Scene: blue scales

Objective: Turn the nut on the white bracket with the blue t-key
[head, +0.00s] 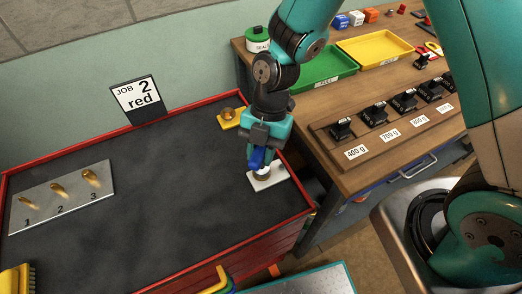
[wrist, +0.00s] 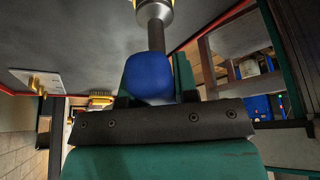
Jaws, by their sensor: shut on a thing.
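My gripper (head: 257,150) points down over the right end of the dark bench top. It is shut on the blue t-key (head: 257,160), whose blue handle (wrist: 150,78) fills the middle of the wrist view. The key's dark shaft runs from the handle to a pale metal round end at the top of the wrist view. The white bracket (head: 280,177) lies flat near the bench's right edge, directly below the key. The key's lower end is at the bracket's nut, which is mostly hidden; I cannot tell how fully it is seated.
A yellow bracket (head: 229,122) with a brass nut lies just behind. A wooden table (head: 330,178) with black weights stands at right. The bench middle is clear.

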